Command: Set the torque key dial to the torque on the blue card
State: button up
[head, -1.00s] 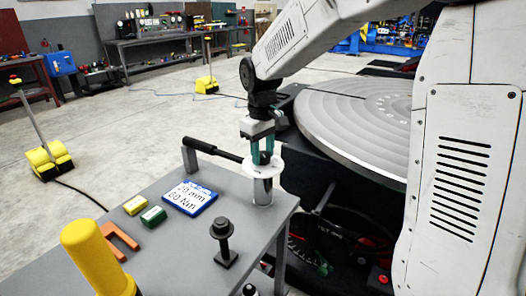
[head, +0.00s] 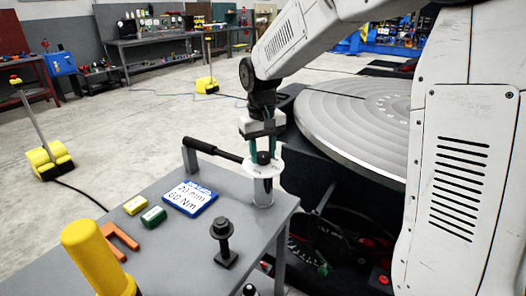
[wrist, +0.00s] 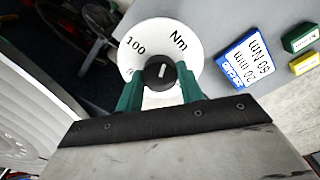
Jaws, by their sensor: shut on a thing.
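The torque key has a black handle (head: 203,147) reaching left and a white dial disc (head: 271,171) on a grey post at the table's right corner. In the wrist view the dial (wrist: 180,38) shows "100" and "Nm"; its lower part is hidden by my fingers. My gripper (head: 264,155) points down with its green fingers shut on the black dial knob (wrist: 160,77). A white mark on the knob points up in the wrist view, between "100" and "Nm". The blue-edged card (head: 189,198) lies on the table and reads "20 mm" and what looks like "60 Nm".
On the grey table (head: 175,250) are a yellow block (head: 135,205), a green block (head: 153,216), an orange forked piece (head: 120,240), a dark bolt (head: 223,235) and a yellow cylinder (head: 92,255). The large round positioner plate (head: 350,120) stands close behind my gripper.

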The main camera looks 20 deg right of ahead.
aim_at(262, 154)
jog(key=o, duration=1)
notch_tip(262, 154, up, 8)
jog(key=shift+a+f, duration=0.1)
